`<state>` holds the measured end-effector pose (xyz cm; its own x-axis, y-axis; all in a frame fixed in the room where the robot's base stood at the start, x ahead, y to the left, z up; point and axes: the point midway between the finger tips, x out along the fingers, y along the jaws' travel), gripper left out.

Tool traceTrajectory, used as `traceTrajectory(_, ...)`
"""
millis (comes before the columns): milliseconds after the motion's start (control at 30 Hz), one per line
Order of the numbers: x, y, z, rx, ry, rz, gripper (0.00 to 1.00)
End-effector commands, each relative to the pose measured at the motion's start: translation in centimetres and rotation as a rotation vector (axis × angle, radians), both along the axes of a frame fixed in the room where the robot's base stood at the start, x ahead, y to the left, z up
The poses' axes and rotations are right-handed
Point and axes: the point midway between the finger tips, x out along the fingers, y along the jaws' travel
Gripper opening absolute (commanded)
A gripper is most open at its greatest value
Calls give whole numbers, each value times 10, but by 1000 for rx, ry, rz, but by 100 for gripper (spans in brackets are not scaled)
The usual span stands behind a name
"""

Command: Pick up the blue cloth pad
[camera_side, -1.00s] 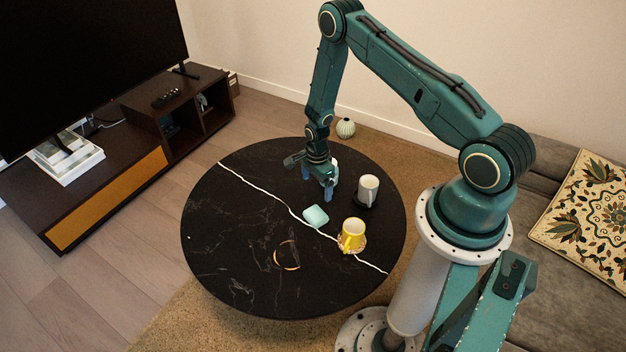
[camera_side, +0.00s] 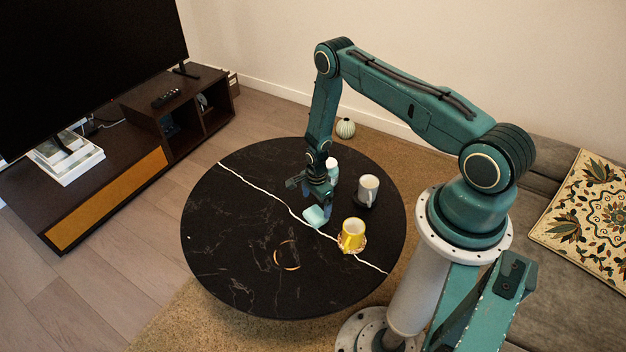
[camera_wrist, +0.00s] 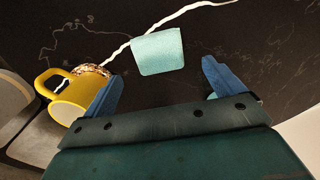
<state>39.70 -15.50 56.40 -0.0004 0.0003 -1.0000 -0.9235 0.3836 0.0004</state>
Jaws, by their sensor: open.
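The blue cloth pad (camera_side: 314,217) is a small pale turquoise square lying on the round black table, beside the white vein. My gripper (camera_side: 317,202) is just above and behind it in the side view, with its fingers pointing down and overlapping its far edge. In the wrist view the pad (camera_wrist: 158,53) lies ahead of the gap between the two blue fingers of my gripper (camera_wrist: 162,84). The fingers are wide apart and nothing is between them. I cannot tell the exact height of the fingertips over the table.
A yellow mug (camera_side: 352,233) stands on a patterned coaster, right of the pad; it also shows in the wrist view (camera_wrist: 72,108). A gold ring shape (camera_side: 288,256) is in front. The table's left side is clear.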

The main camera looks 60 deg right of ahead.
Motion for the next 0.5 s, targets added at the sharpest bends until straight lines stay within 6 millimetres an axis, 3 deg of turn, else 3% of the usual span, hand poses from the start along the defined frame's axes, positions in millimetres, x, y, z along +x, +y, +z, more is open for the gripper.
traceTrajectory(267,0,0,-3,0,-1,0,94)
traceTrajectory(500,0,2,-17,0,1,0,94)
